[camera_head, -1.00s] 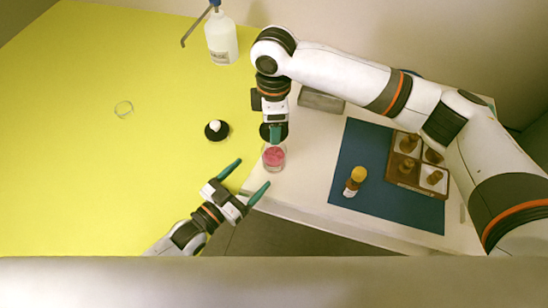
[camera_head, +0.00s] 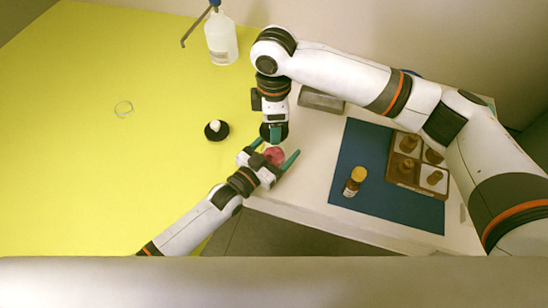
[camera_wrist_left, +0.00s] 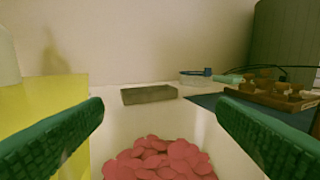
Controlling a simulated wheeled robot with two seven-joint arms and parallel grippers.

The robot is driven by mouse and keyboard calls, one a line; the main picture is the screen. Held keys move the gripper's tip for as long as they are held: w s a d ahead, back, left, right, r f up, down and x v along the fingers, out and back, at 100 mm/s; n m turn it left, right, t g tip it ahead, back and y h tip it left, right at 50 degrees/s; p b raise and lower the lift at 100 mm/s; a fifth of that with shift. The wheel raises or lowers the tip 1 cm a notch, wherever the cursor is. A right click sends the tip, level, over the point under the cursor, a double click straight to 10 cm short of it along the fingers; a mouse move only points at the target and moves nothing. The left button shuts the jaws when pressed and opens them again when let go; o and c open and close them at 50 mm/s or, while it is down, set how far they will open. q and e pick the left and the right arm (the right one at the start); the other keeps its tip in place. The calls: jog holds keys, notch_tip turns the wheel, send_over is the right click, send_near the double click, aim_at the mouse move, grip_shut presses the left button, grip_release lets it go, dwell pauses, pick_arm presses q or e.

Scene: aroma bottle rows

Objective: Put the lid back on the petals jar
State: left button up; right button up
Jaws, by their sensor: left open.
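The petals jar (camera_head: 274,156) is a small clear jar of pink petals near the table's front edge. My left gripper (camera_head: 273,150) is open, with its green fingers on either side of the jar. The left wrist view shows the petals (camera_wrist_left: 160,160) low between the spread fingers. I cannot tell whether the fingers touch the glass. My right gripper (camera_head: 275,135) points down just behind the jar in the head view. A dark round shape lies around its green fingertips; I cannot tell whether this is a held lid or part of the gripper.
A pump bottle (camera_head: 221,40) stands behind. Right are a grey block (camera_head: 321,100), an amber bottle (camera_head: 355,181) on a blue mat (camera_head: 375,215), and a bottle tray (camera_head: 405,182).

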pick_arm(q)
jog(key=shift+w+d, duration=0.1)
jog(key=shift+c, duration=0.2)
jog(key=c, duration=1.4)
jog(key=shift+c, duration=0.2)
pick_arm(e)
send_over(274, 156)
jog(key=shift+f, duration=2.45)
jog(key=shift+f, duration=0.9)
jog(key=shift+f, duration=0.6)
pick_arm(q)
jog(key=shift+r, duration=0.1)
pick_arm(e)
jog(key=shift+f, duration=0.25)
jog(key=shift+r, duration=0.1)
jog(key=shift+r, duration=0.45)
